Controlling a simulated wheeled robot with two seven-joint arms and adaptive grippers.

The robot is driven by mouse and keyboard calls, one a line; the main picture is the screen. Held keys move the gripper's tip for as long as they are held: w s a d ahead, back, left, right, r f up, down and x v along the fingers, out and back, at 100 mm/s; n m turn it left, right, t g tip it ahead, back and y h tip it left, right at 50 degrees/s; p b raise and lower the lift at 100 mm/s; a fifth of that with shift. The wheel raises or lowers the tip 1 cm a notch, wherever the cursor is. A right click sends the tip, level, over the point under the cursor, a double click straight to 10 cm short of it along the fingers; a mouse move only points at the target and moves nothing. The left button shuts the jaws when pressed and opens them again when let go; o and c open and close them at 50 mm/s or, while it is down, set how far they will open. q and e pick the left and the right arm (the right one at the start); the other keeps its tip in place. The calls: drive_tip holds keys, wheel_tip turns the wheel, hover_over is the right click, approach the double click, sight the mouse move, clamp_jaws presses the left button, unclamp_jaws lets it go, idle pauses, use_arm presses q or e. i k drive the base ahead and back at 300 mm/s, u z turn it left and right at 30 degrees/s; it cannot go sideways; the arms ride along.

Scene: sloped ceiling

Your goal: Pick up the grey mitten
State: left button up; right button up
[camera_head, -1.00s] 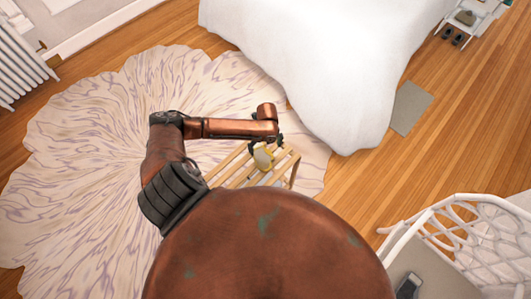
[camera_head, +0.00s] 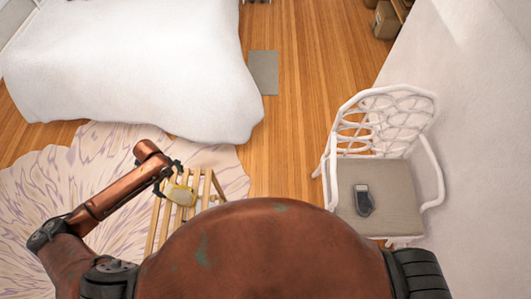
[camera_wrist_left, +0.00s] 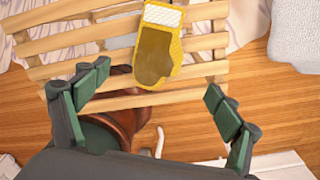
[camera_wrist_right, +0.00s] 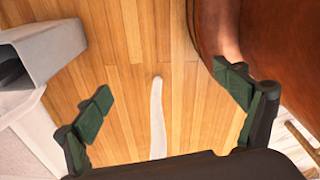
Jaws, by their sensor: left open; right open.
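The grey mitten (camera_head: 363,200) is dark with a lighter cuff. It lies on the seat of the white chair at the right in the head view. My left gripper (camera_head: 174,170) is far to its left, over a slatted wooden bench. In the left wrist view its jaws (camera_wrist_left: 158,90) are open, with a yellow mitten (camera_wrist_left: 158,45) with a brown palm lying on the slats ahead of them. My right gripper (camera_wrist_right: 164,88) is open and empty above the wooden floor. It is hidden in the head view, and the grey mitten does not show in the right wrist view.
The white chair (camera_head: 430,180) has a lattice back and arms that rise around its seat. The slatted bench (camera_head: 153,225) stands on a pale rug at the left. A white-covered bed (camera_head: 130,70) is behind it. Bare floor (camera_head: 290,150) lies between bed and chair.

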sight(364, 201)
drive_tip(key=k, duration=0.5)
drive_tip(key=z, duration=0.9)
drive_tip(key=i, duration=0.55)
drive_tip(key=z, duration=0.75)
